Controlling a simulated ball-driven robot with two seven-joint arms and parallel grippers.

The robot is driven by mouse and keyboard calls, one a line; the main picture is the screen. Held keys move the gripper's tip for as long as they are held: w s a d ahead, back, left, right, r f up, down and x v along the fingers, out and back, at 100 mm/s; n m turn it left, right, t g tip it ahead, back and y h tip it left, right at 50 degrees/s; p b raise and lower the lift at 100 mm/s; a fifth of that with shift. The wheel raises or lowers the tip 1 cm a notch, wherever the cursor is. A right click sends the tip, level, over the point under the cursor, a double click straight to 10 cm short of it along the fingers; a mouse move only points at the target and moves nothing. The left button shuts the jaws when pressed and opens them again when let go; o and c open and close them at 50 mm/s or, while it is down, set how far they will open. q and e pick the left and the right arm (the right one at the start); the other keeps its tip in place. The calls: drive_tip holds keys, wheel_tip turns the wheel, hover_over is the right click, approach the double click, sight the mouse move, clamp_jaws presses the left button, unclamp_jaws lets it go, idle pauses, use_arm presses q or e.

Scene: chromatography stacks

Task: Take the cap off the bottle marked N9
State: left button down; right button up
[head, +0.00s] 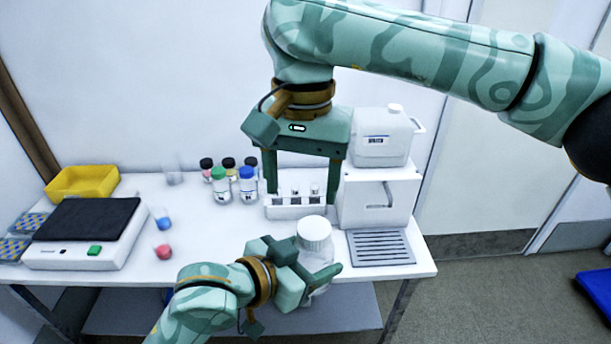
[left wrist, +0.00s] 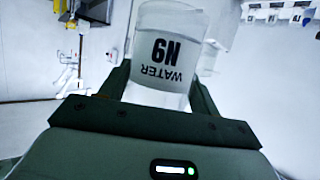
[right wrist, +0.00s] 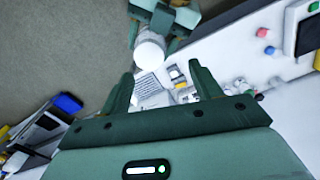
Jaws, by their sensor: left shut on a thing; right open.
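The bottle marked N9 (left wrist: 160,58) is translucent white with a "WATER N9" label, upside down in the left wrist view. My left gripper (head: 308,266) is shut around its body near the table's front edge. The wide white cap (head: 314,230) sits on top of the bottle; it also shows in the right wrist view (right wrist: 150,50). My right gripper (head: 302,190) is open and empty, pointing down, with its fingers in front of the vial rack in the head view. It is apart from the cap. The bottle's lower part is mostly hidden by my left gripper.
A white rack of vials (head: 296,211) stands behind the bottle. A white machine (head: 380,203) carrying a water canister (head: 382,138) and a grey grate (head: 381,248) are at the right. Several small capped bottles (head: 222,187), a scale (head: 88,222) and a yellow bin (head: 82,181) are left.

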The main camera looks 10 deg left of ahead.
sight(304, 226)
drive_tip(key=shift+w+d+m, duration=0.1)
drive_tip(key=shift+d+m, duration=0.15)
drive_tip(key=shift+m, duration=0.15)
drive_tip(key=shift+f, duration=0.2)
wheel_tip(304, 226, down, 8)
drive_tip(key=shift+r, duration=0.1)
drive_tip(key=shift+h, duration=0.3)
drive_tip(key=shift+a, duration=0.1)
clamp_jaws()
